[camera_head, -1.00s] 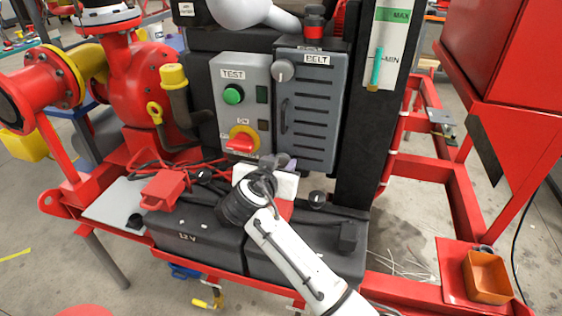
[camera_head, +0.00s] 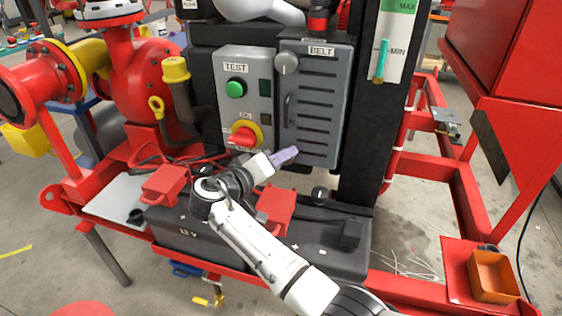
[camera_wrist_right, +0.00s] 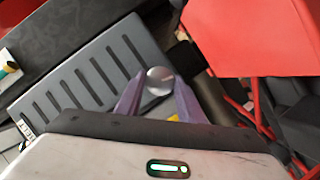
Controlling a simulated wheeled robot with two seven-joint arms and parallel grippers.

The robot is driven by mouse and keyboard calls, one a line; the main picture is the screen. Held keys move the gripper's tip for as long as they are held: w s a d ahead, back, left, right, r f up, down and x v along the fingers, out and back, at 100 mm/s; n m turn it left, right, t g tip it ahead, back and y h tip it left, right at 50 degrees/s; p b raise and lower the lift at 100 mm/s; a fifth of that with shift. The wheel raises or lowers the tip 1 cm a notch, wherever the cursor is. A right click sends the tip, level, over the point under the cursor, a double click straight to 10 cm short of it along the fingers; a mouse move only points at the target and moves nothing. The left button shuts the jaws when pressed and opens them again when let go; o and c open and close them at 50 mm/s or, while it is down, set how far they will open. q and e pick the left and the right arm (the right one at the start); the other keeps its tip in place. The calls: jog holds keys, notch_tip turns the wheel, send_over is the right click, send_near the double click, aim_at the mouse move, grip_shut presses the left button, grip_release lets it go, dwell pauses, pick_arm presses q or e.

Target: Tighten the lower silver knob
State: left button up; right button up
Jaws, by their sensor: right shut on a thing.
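The lower silver knob (camera_wrist_right: 160,80) shows as a round metal disc between the tips of my right gripper's purple fingers in the right wrist view. My right gripper (camera_wrist_right: 157,92) is shut on it. In the head view the right gripper (camera_head: 288,155) reaches the lower left part of the grey slotted belt cover (camera_head: 318,95), and its fingers hide the lower knob there. The cover also shows in the right wrist view (camera_wrist_right: 92,75). Another silver knob (camera_head: 286,63) sits at the cover's upper left. My left gripper is not in view.
A grey panel with a green button (camera_head: 235,89) and a red switch (camera_head: 242,138) stands left of the cover. Black batteries (camera_head: 190,235) with red terminal caps (camera_head: 276,209) lie below my right arm. A black post (camera_head: 362,130) stands right of the cover.

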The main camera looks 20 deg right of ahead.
jog(key=shift+n+h, duration=0.3)
jog(key=shift+n, duration=0.1)
dwell(0.4)
jog(key=o, duration=1.1)
jog(key=shift+c, duration=0.2)
